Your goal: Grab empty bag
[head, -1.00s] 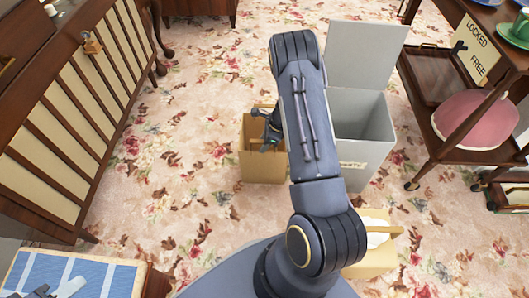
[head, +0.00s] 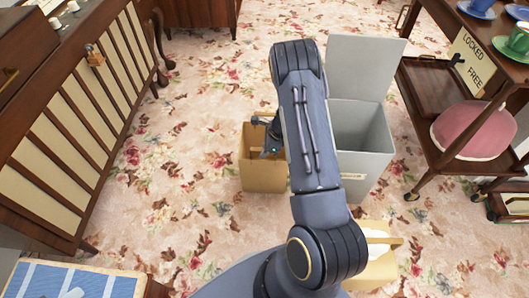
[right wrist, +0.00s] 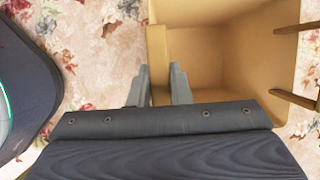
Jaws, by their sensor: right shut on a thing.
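The empty bag (head: 262,177) is an open tan paper bag standing on the carpet left of the grey bin in the head view. In the right wrist view the bag (right wrist: 225,45) is seen from above, with a bare inside and its handles at the right. My right gripper (head: 270,150) is at the bag's top edge. My right arm hides the bag's right side in the head view. My left gripper does not show.
A grey bin (head: 367,150) with its lid up stands close right of the bag. Another tan bag (head: 375,272) with white contents is at the lower right. A wooden cart (head: 430,90) stands right, a slatted cabinet (head: 70,130) left. Carpet between cabinet and bag is clear.

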